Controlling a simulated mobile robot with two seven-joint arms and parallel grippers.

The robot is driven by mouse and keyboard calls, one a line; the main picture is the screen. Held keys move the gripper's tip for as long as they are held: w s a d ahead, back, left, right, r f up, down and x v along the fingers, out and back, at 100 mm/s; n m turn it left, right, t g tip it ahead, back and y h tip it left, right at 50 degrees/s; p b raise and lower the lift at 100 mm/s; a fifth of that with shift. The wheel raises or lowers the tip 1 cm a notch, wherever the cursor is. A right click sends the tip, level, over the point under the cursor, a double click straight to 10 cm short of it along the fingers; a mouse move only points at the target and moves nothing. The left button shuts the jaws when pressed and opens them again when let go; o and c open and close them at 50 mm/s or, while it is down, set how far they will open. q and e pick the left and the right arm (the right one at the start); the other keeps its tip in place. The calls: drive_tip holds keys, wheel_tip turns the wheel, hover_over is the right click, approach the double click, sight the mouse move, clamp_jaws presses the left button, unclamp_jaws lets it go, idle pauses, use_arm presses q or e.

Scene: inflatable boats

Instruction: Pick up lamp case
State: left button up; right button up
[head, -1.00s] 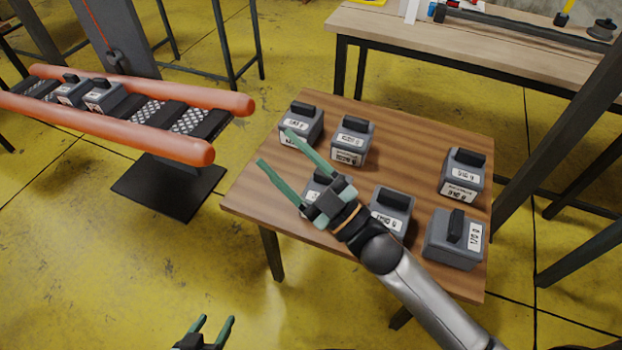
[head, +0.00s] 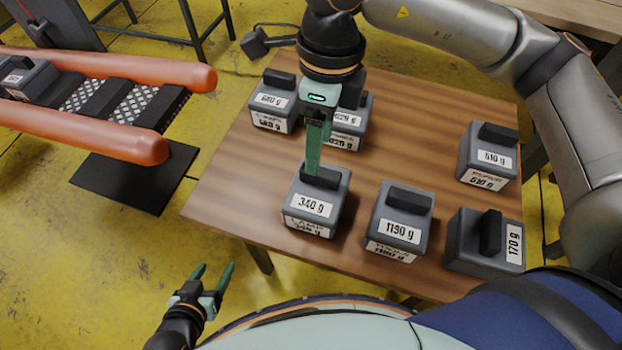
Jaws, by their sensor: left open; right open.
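The lamp case is a grey box (head: 316,206) with a black handle on top. It stands upright on the wooden table, left of centre near the front edge. Its labels read "340 g" and, on the front, "LAMP". My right gripper (head: 313,170) points straight down at its handle, with green fingers seen edge-on. The fingertips overlap the handle in the picture; I cannot tell whether they touch or straddle it. The jaws are open. My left gripper (head: 214,270) is open and empty, low at the lower left, off the table.
Similar grey cases stand around it: 1190 g (head: 398,222) close to the right, 170 g (head: 470,238), 510 g (head: 480,155), 680 g (head: 270,104), and one partly hidden (head: 349,128) behind my gripper. An orange-railed conveyor (head: 140,144) lies left. The table's middle right is clear.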

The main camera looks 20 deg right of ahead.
drive_tip(key=w+d+h, duration=0.1)
drive_tip(key=w+d, duration=0.1)
hover_over(320, 171)
drive_tip(key=shift+t, duration=0.4)
drive_tip(key=f, duration=0.4)
drive_tip(key=s+f, duration=0.1)
drive_tip(key=f, duration=0.1)
drive_tip(key=shift+d+b, duration=0.3)
drive_tip(key=shift+b, duration=0.1)
drive_tip(key=shift+w+a+f, duration=0.1)
drive_tip(key=shift+w+f, duration=0.05)
drive_tip(key=shift+f, duration=0.85)
drive_tip(key=shift+w+a+f, duration=0.1)
drive_tip(key=shift+w+f, duration=0.05)
drive_tip(key=shift+f, duration=0.85)
drive_tip(key=shift+w+f, duration=0.15)
drive_tip(key=shift+f, duration=0.85)
drive_tip(key=shift+c, duration=0.2)
clamp_jaws()
drive_tip(key=shift+r, duration=0.1)
